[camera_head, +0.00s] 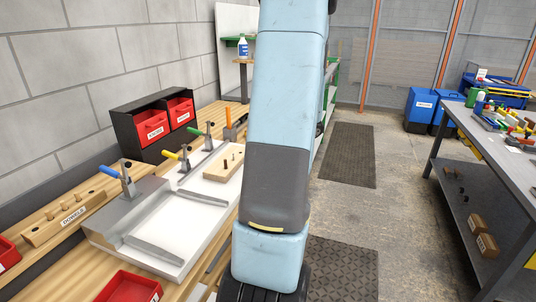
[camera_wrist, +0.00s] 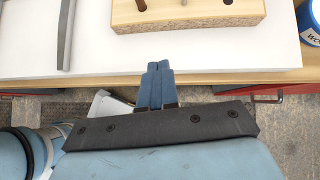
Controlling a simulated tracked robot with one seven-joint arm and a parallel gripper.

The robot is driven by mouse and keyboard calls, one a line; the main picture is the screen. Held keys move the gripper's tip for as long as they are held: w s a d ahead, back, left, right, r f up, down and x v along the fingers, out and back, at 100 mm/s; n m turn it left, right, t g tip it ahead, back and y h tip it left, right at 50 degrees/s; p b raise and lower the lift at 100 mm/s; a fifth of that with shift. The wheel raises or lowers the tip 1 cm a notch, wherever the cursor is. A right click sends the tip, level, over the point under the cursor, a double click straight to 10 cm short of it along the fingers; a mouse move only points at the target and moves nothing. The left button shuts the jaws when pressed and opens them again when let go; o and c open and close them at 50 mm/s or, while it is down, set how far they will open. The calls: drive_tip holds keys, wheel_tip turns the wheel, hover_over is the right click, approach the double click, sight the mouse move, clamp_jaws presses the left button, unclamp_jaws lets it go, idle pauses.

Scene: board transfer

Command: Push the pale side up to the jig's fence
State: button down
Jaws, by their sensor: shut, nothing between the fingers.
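The jig is a white board (camera_head: 180,228) on the left bench, with grey bars (camera_head: 152,250) and a raised grey fence-like ledge (camera_head: 122,218) along its wall side. No separate pale side stands out clearly from the white surface in the head view. A pale wooden block with holes and dark pegs (camera_head: 222,165) sits at the board's far end; it also shows in the wrist view (camera_wrist: 190,18). My gripper (camera_wrist: 157,68) is shut and empty, over the white board's near edge, apart from the block. My arm hides it in the head view.
Toggle clamps with blue (camera_head: 109,171), yellow (camera_head: 171,155) and green handles stand along the jig's wall side. A dowel rack (camera_head: 70,218), a red tray (camera_head: 130,286) and red bins (camera_head: 152,126) are around it.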

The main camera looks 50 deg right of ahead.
sight(235, 169)
drive_tip(key=x, duration=0.3)
drive_tip(key=shift+a+f, duration=0.1)
drive_tip(key=shift+a, duration=0.05)
drive_tip(key=w, duration=0.1)
drive_tip(key=w+a, duration=0.1)
drive_tip(key=w, duration=0.1)
drive_tip(key=shift+a+f, duration=0.15)
drive_tip(key=shift+a, duration=0.1)
drive_tip(key=shift+w+a, duration=0.3)
drive_tip(key=shift+w, duration=0.15)
